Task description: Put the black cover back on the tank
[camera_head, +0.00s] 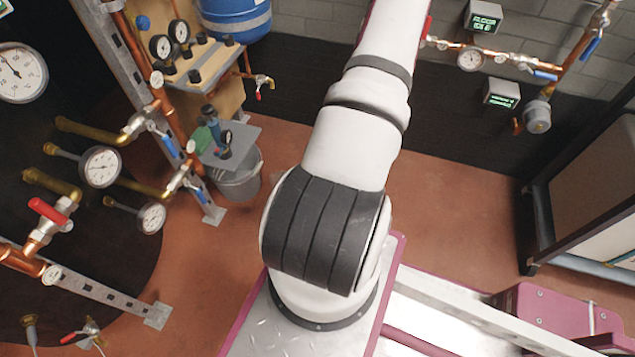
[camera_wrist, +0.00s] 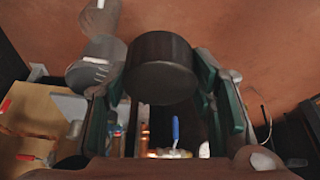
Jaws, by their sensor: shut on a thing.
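The black cover (camera_wrist: 160,72) is a short dark cylinder in the wrist view. My gripper (camera_wrist: 162,88) is shut on it, with green finger pads at its left and right sides. The cover is held up in the air. In the head view my arm hides the gripper and the cover. A large dark rounded body (camera_head: 105,255) stands at the left of the head view, and a blue tank (camera_head: 235,22) is at the top. I cannot tell which is the task's tank, and no open top shows on either.
Copper and brass pipes with gauges (camera_head: 100,167) and a red-handled valve (camera_head: 48,212) crowd the left. A grey bucket (camera_head: 240,178) stands on the floor behind them. More pipework (camera_head: 470,58) runs along the back wall. Reddish floor (camera_head: 450,190) is free right of my arm.

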